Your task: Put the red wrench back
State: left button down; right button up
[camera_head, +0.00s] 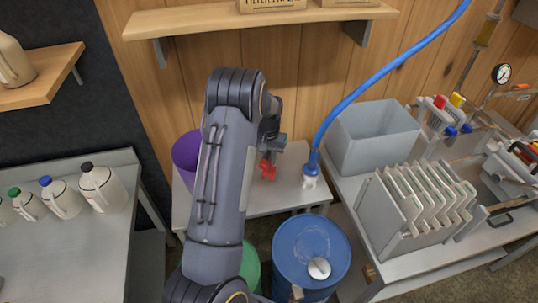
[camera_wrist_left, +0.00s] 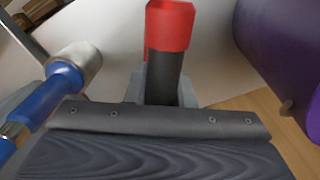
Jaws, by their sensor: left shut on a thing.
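My left arm reaches up the middle of the head view, and its gripper (camera_head: 270,148) is over the small table at the wall. The red wrench (camera_head: 266,170) shows just below the gripper. In the left wrist view my left gripper (camera_wrist_left: 165,88) is shut on the dark part of the red wrench (camera_wrist_left: 168,28), whose red end points away from the camera. I cannot tell whether the wrench touches the tabletop. My arm hides part of the table. My right gripper is not in view.
A purple bucket (camera_head: 186,158) stands left of the gripper, close by in the wrist view (camera_wrist_left: 285,60). A blue hose (camera_head: 340,108) with a pale end fitting (camera_head: 309,181) is to the right. A blue drum (camera_head: 310,250) and grey bin (camera_head: 375,140) are nearby; a shelf (camera_head: 200,20) is above.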

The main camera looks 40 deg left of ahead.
aim_at(269, 164)
pick_arm(q)
jog(key=shift+f, duration=0.15)
jog(key=shift+f+b, duration=0.9)
jog(key=shift+f, duration=0.25)
jog(key=shift+f+b, duration=0.6)
jog(key=shift+f, duration=0.1)
jog(key=c, duration=0.5)
grip_release()
jog(key=shift+r, duration=0.15)
